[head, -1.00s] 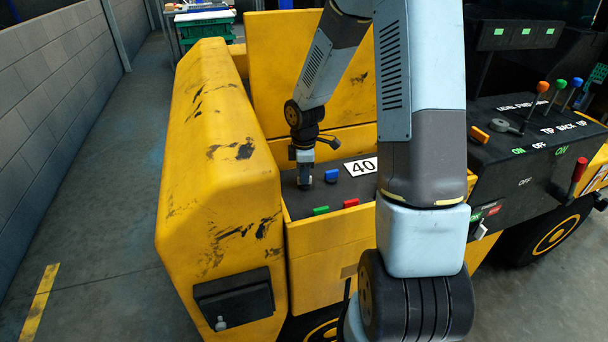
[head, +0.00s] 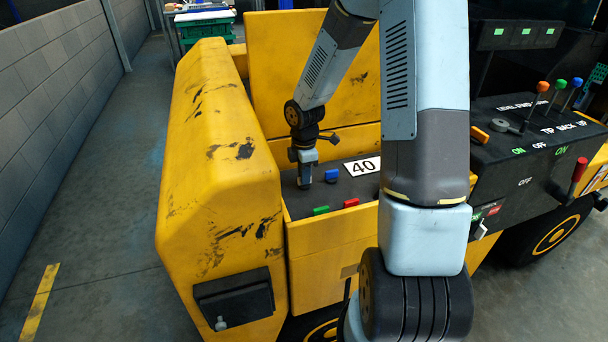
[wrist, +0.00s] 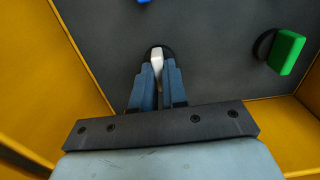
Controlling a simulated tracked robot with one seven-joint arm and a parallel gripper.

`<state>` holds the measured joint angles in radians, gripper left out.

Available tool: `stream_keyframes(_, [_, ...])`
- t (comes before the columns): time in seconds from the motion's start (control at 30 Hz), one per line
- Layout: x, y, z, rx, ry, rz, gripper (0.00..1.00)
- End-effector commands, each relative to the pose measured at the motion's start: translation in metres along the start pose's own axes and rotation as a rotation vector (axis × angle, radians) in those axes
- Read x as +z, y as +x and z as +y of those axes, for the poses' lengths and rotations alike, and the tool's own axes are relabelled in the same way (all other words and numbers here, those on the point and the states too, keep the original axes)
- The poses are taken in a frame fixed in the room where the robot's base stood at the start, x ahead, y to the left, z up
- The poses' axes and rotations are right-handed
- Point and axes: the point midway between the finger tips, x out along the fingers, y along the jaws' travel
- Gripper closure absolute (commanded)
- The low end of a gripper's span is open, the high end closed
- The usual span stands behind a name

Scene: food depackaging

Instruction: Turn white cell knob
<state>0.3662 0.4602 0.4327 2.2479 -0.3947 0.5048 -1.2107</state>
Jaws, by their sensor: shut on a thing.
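The white knob (wrist: 156,58) sits on a dark round base on the dark panel in the wrist view. My gripper (wrist: 156,72) points down at the panel and is shut on the knob, with one finger on each side of it. In the head view my gripper (head: 305,182) stands at the left part of the panel (head: 340,195), where the knob itself is hidden by the fingers.
A blue knob (head: 331,175), a green knob (head: 320,210) and a red knob (head: 351,202) stand near my gripper. Yellow walls (head: 325,245) enclose the panel. Coloured levers (head: 541,88) stand further right.

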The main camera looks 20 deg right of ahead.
Motion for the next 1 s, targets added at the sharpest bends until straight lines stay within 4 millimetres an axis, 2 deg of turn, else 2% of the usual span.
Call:
stream_keyframes(0.03, [0.002,-0.001,0.002,0.004,0.0,-0.001,1.0])
stream_keyframes(0.07, [0.002,-0.001,0.002,0.004,0.0,-0.001,0.85])
stream_keyframes(0.3, [0.001,-0.001,0.001,0.002,0.001,-0.001,0.62])
stream_keyframes(0.67, [0.001,-0.006,0.001,0.002,0.002,-0.001,0.62])
stream_keyframes(0.77, [0.002,-0.017,0.002,0.005,0.003,-0.001,0.62])
stream_keyframes(1.0, [0.002,-0.062,0.001,0.006,0.003,-0.002,0.62])
